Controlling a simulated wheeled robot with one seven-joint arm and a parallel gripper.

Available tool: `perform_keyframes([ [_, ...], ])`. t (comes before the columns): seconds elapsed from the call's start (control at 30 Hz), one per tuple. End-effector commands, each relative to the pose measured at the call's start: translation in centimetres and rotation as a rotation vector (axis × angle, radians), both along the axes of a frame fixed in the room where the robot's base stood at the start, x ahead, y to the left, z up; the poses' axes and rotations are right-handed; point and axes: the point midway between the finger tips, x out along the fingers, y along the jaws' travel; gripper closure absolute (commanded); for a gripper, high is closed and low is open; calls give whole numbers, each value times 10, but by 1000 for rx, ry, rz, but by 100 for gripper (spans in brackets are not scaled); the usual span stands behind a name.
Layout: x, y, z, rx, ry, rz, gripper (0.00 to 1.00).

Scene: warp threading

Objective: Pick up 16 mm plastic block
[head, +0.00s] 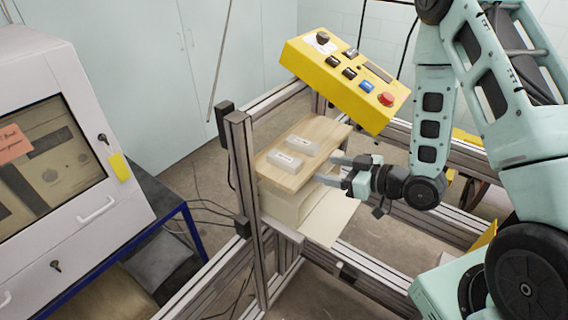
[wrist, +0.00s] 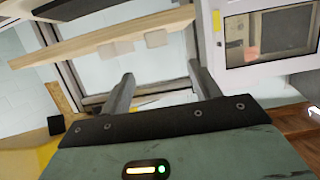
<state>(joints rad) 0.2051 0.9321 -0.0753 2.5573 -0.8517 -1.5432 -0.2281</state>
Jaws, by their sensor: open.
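Two pale grey-white blocks lie on a wooden board, a far block (head: 299,147) and a near block (head: 285,162). Each has a small dark label too small to read, so I cannot tell which is the 16 mm one. In the wrist view the blocks show faintly at the board's edge, one on the left (wrist: 107,51) and one on the right (wrist: 155,39). My gripper (head: 327,170) is open and empty beside the right edge of the board, apart from both blocks. Its two fingers (wrist: 163,88) point toward the board in the wrist view.
The wooden board (head: 325,130) sits on a pale stack inside a metal frame (head: 240,165). A yellow control box (head: 345,80) with buttons and a red knob hangs above and behind it. A white machine cabinet (head: 85,75) stands at the left. Frame posts border the board's left side.

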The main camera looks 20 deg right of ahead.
Motion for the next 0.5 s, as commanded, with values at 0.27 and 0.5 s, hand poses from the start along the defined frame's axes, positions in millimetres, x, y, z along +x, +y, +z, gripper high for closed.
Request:
perform_keyframes([
  [0.27, 17, 12, -13, -1, -3, 3, 38],
  [0.5, 35, 26, -19, -1, -4, 3, 38],
])
